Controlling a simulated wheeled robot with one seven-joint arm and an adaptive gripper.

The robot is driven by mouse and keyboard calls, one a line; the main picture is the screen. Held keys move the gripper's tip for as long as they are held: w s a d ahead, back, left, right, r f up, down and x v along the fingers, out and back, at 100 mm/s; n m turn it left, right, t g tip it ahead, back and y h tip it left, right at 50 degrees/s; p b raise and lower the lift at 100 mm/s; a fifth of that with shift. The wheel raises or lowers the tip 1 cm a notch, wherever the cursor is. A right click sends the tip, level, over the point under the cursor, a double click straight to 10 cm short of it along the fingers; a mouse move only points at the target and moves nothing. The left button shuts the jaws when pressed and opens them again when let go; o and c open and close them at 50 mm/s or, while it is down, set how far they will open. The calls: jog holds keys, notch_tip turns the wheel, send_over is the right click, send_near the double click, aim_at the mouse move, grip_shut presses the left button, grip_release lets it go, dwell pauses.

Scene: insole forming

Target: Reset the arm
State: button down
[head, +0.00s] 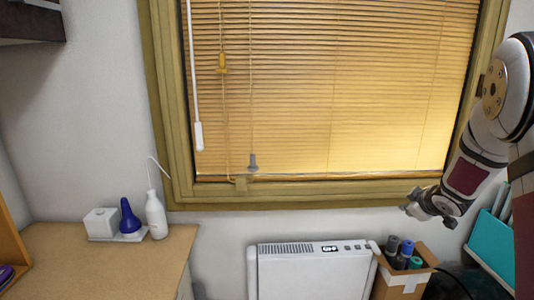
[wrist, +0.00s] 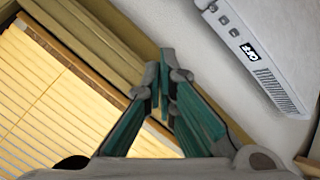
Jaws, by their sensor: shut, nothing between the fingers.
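My arm shows at the right side of the head view, bent, with my gripper (head: 416,207) pointing left in front of the wall below the window. In the wrist view my gripper (wrist: 166,62) has its two teal-lined fingers brought together at the tips. Nothing is between the fingers. The gripper is clear of the things around it, and the window frame and wall show behind it.
A white heater (head: 312,272) stands below the window, with a cardboard box (head: 403,280) of bottles right of it. A wooden counter (head: 95,262) at left holds a white bottle (head: 156,215) and a blue-topped item (head: 129,217). Teal folders (head: 490,240) stand at right.

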jog(key=s+a+r+m+g+h, duration=0.15)
jog(key=s+a+r+m, duration=0.5)
jog(key=s+r, duration=0.8)
jog(key=s+a+g+y, duration=0.1)
jog(key=s+a, duration=0.4)
jog(key=s, duration=0.3)
jog(key=s+a+m+g+y, duration=0.1)
jog(key=s+a, duration=0.5)
jog(key=s, duration=0.3)
jog(key=s+a+g+y, duration=0.1)
jog(key=s+a, duration=0.4)
jog(key=s, duration=0.3)
jog(key=shift+s+a, duration=0.35)
jog(key=shift+a, duration=0.05)
